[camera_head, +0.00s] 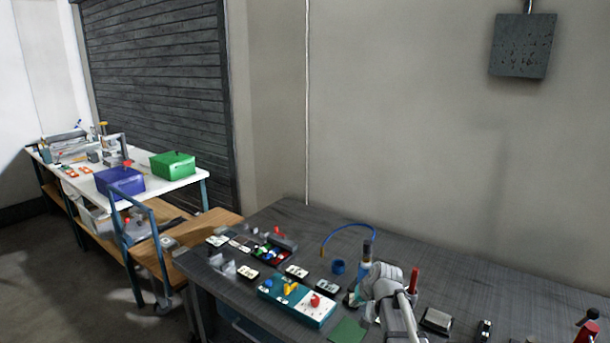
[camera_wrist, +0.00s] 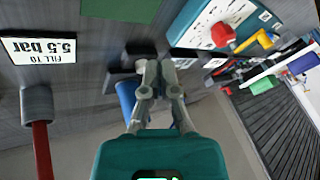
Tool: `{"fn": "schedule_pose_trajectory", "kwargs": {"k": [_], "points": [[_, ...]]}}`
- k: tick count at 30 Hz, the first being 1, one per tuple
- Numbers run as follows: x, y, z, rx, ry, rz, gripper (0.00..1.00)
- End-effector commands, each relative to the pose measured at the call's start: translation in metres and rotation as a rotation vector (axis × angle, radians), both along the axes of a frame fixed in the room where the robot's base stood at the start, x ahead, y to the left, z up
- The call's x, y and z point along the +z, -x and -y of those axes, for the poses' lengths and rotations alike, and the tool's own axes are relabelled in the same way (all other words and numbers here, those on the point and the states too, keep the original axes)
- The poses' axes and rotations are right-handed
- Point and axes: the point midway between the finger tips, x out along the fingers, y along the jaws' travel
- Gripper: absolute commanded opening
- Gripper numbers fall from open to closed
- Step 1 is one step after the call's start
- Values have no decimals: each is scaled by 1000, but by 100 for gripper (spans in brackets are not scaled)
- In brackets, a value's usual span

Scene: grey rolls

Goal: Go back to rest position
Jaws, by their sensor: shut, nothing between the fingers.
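My gripper (camera_wrist: 159,68) is shut and empty in the wrist view, its two fingertips close together above the dark tabletop. In the head view my grey arm hangs over the front of the dark table (camera_head: 470,262), and my fingertips cannot be made out there. A blue cylinder (camera_wrist: 127,97) in a dark holder lies just left of my fingers in the wrist view. I cannot tell how far below them it is. A teal-and-white panel (camera_head: 296,303) with a yellow part and a red knob (camera_wrist: 222,35) stands left of my arm in the head view.
A red-handled tool (camera_wrist: 42,150) and an inverted "5.5 bar" sign (camera_wrist: 40,48) are at the wrist view's left. A green mat (camera_head: 347,331) lies near the table's front. A white bench with blue (camera_head: 120,181) and green (camera_head: 173,165) bins stands far left.

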Motion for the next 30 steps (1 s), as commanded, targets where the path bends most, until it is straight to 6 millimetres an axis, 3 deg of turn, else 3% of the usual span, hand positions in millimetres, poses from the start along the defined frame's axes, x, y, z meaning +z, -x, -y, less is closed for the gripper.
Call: {"fn": "schedule_pose_trajectory", "kwargs": {"k": [1, 6, 9, 12, 17, 30], "points": [[4, 32, -3, 25, 38, -49, 0], [3, 112, 1, 89, 179, -224, 0], [5, 149, 6, 111, 249, -311, 0], [7, 174, 11, 122, 297, -372, 0], [8, 189, 15, 128, 332, -414, 0], [7, 189, 15, 128, 332, -415, 0]]}}
